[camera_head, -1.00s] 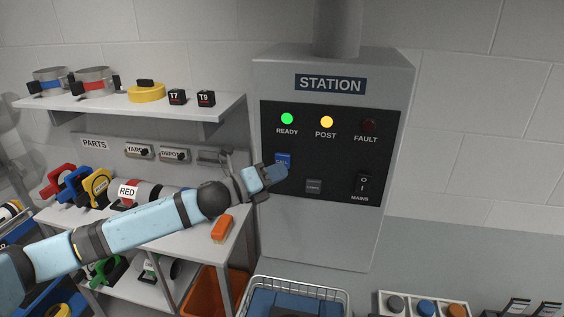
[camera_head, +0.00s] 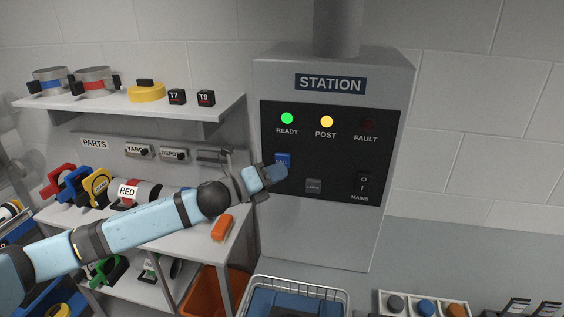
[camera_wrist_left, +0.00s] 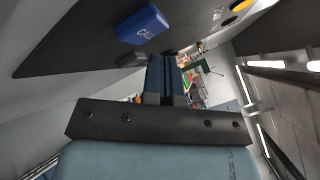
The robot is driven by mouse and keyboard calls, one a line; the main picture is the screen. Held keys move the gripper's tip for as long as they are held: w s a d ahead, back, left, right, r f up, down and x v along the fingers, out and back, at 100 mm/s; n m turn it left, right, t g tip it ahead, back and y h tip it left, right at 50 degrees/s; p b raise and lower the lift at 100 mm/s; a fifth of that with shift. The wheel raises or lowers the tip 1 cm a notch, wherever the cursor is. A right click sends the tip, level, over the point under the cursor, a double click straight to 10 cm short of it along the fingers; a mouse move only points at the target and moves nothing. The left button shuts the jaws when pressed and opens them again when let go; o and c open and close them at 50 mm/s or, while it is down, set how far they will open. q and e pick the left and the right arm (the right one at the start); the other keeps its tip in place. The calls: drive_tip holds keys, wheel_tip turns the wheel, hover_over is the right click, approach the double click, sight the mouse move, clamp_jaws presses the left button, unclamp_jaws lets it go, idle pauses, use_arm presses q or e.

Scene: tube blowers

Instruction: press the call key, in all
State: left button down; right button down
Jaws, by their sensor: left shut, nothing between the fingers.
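The blue call key (camera_head: 283,159) is on the black panel of the grey station, under the green light. In the left wrist view the blue key (camera_wrist_left: 143,24) shows its CALL label and lies above and left of my fingertips. My left gripper (camera_head: 284,171) is shut and empty, its tips just below the key in the head view. The shut fingers also show in the left wrist view (camera_wrist_left: 166,78). A gap shows between tips and key there; I see no contact. My right gripper is not in view.
The station panel (camera_head: 329,205) also has a grey key (camera_head: 314,186) and a mains switch (camera_head: 363,184). Ready and post lights are lit; fault is dark. Shelves (camera_head: 214,108) with parts stand left. A wire basket (camera_head: 340,293) is below.

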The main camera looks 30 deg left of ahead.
use_arm(q)
drive_tip(key=shift+w, duration=0.1)
idle(0.6)
drive_tip(key=shift+w+a, duration=0.1)
drive_tip(key=shift+w, duration=0.2)
